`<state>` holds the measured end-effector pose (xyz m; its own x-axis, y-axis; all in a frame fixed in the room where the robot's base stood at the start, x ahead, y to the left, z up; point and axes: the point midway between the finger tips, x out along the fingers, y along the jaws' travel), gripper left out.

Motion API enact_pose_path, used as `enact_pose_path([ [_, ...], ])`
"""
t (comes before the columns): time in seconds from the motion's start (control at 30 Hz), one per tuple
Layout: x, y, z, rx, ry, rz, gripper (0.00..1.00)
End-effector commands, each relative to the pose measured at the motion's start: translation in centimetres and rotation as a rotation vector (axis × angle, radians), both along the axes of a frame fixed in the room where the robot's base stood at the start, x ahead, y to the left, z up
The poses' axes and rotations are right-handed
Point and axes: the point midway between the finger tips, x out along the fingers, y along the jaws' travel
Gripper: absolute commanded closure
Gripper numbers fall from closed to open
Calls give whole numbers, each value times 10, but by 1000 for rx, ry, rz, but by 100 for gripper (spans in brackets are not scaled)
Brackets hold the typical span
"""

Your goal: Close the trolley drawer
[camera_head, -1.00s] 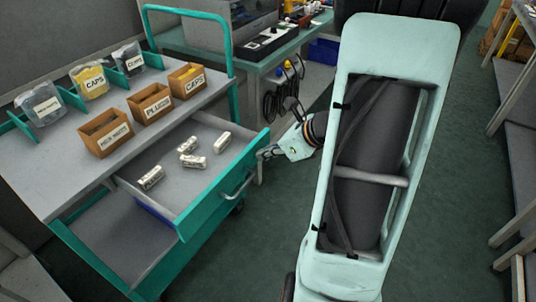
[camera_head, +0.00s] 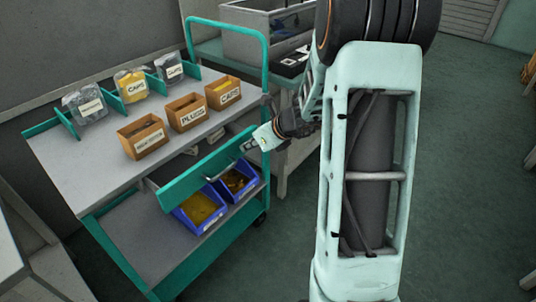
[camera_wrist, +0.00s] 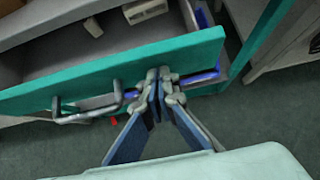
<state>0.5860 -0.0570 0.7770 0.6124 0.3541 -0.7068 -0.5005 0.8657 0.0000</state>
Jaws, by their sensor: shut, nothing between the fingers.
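The trolley (camera_head: 75,165) stands at the left with its teal-fronted drawer (camera_head: 208,170) partly out, leaving a gap behind the front. In the wrist view the drawer front (camera_wrist: 60,82) runs across the picture, with its grey handle (camera_wrist: 90,112) left of my gripper (camera_wrist: 160,78). My gripper is shut and empty, its fingertips against or very close to the drawer front; contact cannot be told for sure. In the head view my gripper (camera_head: 243,150) is at the front's right end, and its tips are hard to make out. Pale parts (camera_wrist: 145,10) lie inside the drawer.
On the trolley top stand labelled brown boxes (camera_head: 143,137) and clear bags (camera_head: 87,106). Blue bins (camera_head: 198,210) sit on the lower shelf below the drawer. A workbench (camera_head: 290,150) stands behind my gripper.

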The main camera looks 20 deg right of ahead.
Motion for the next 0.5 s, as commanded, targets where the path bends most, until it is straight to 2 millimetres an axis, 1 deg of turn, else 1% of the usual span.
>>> enact_pose_path([
  [0.03, 12, 8, 2, 1, 1, 4, 100],
  [0.2, 42, 25, 2, 0, 1, 4, 100],
  [0.33, 59, 34, 2, 0, 0, 1, 100],
  [0.5, 73, 42, 1, 1, 1, 0, 100],
])
